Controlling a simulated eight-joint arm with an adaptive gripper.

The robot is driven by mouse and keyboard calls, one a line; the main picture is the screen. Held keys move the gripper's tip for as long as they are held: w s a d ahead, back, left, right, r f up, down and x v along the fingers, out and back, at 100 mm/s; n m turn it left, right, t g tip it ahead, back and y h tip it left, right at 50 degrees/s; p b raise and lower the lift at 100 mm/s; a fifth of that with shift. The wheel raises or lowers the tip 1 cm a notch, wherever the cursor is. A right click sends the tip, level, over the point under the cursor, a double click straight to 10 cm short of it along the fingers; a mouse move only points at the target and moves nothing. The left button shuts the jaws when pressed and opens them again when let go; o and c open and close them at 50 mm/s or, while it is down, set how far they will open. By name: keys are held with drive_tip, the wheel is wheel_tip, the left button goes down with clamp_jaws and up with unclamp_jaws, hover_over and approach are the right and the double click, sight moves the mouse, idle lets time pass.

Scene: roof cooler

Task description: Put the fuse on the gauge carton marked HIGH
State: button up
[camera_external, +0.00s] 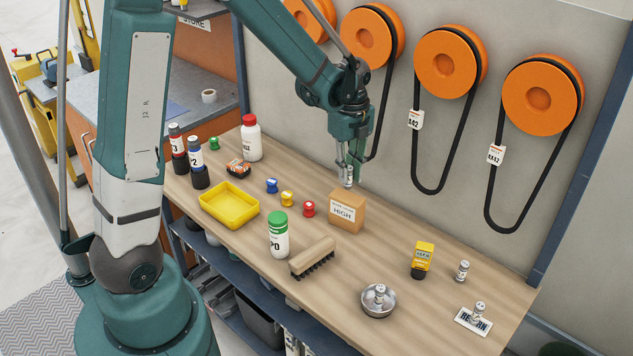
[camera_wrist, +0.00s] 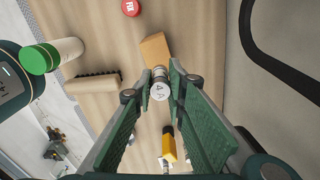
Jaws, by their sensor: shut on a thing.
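My gripper (camera_external: 349,170) is shut on a small silver fuse (camera_external: 348,181), which hangs upright above the gauge carton. The cardboard carton (camera_external: 346,213) has a white label reading HIGH and stands on the bench. In the wrist view the fuse (camera_wrist: 160,90) sits between my fingertips (camera_wrist: 161,79), its pale end marked 4 A. The carton (camera_wrist: 155,46) shows just beyond it. The fuse's lower end is at or slightly above the carton's top; I cannot tell whether they touch.
A wooden brush (camera_external: 313,258) and a green-capped bottle (camera_external: 278,238) stand left of the carton. A yellow tray (camera_external: 229,205) is farther left. A metal bowl (camera_external: 378,302), a yellow-topped item (camera_external: 423,256) and a lettered card (camera_external: 472,322) lie to the right. Black belts hang behind.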

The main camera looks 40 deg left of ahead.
drive_tip(key=shift+f, duration=1.7)
drive_tip(key=shift+f, duration=0.1)
drive_tip(key=o, duration=0.9)
drive_tip(key=shift+r, duration=6.15)
drive_tip(key=shift+s+r, duration=0.1)
